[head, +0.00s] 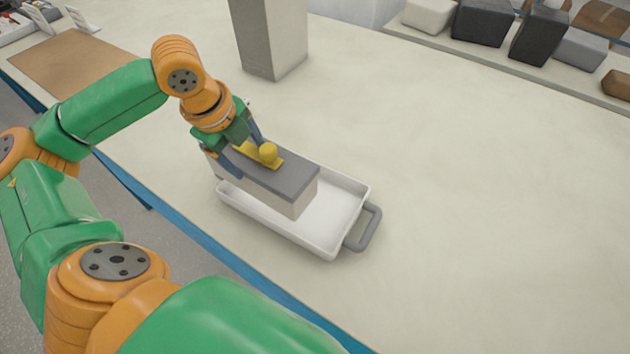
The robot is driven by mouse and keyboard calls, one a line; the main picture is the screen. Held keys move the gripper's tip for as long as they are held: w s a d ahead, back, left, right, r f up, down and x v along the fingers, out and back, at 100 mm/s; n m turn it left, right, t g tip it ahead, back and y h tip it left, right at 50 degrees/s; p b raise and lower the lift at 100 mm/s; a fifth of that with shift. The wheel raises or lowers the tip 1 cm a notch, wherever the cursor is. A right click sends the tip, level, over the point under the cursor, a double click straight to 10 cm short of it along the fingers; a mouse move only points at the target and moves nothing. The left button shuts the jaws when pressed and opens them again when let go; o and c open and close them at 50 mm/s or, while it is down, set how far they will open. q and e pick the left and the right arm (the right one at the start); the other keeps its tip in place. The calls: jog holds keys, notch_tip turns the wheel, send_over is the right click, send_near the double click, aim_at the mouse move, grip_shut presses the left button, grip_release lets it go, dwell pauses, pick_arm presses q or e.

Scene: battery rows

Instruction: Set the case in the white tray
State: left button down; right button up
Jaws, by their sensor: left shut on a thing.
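The case (297,197) is a long box with a grey top and paler sides. It has a yellow plate with a round yellow knob (268,153) on top. My left gripper (246,152) is shut on the case from above, near the yellow plate. My right gripper is not in view.
A grey-white post (270,38) stands on the pale table behind the tray. A brown mat (70,62) lies at the back left. Several boxes and dark blocks (484,22) stand on a ledge at the back right. The table right of the tray is clear.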

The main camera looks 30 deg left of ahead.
aim_at(285, 152)
pick_arm(q)
jog(key=w+d+f, duration=0.1)
jog(key=w, duration=0.1)
jog(key=w+d+f+p, duration=0.1)
jog(key=w+f, duration=0.1)
jog(key=w+d+f+p, duration=0.1)
jog(key=w, duration=0.2)
jog(key=shift+d+f, duration=0.15)
jog(key=shift+d, duration=0.15)
jog(key=w+d+f, duration=0.2)
jog(key=w+f, duration=0.1)
jog(key=f, duration=0.5)
jog(key=shift+d, duration=0.2)
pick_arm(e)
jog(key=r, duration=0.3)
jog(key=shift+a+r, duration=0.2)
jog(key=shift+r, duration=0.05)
pick_arm(q)
grip_release()
jog(key=shift+d, duration=0.1)
jog(key=v, duration=1.2)
